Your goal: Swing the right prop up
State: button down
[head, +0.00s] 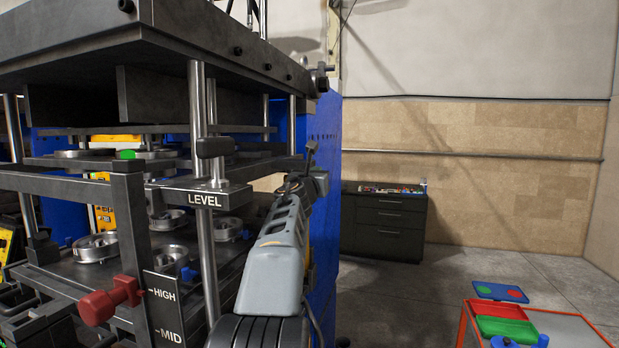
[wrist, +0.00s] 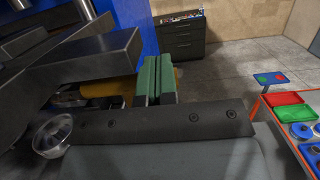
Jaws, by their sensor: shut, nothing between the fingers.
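The press (head: 140,40) fills the left of the head view, with steel columns and stacked plates. I cannot tell for sure which part is the right prop. A dark block (head: 214,147) sits at the front right column (head: 203,110), above the LEVEL label. In the wrist view a thick dark bar (wrist: 90,55) juts in from the left, its end close to the fingers. My gripper (wrist: 158,62) shows there as two green-padded fingers, shut together with nothing between them. It appears apart from the bar. In the head view my arm stands at the press's right side.
A red knob (head: 97,307) sits beside the HIGH/MID scale (head: 165,305). Round metal molds (head: 97,246) lie on the press plates. A blue panel (head: 327,190) stands behind. A dark cabinet (head: 385,225) is at the back; a table with a green tray (head: 506,332) is right. Floor between is clear.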

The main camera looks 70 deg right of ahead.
jog(key=shift+s+d+f, duration=0.1)
jog(key=shift+d+f, duration=0.05)
jog(key=shift+d, duration=0.25)
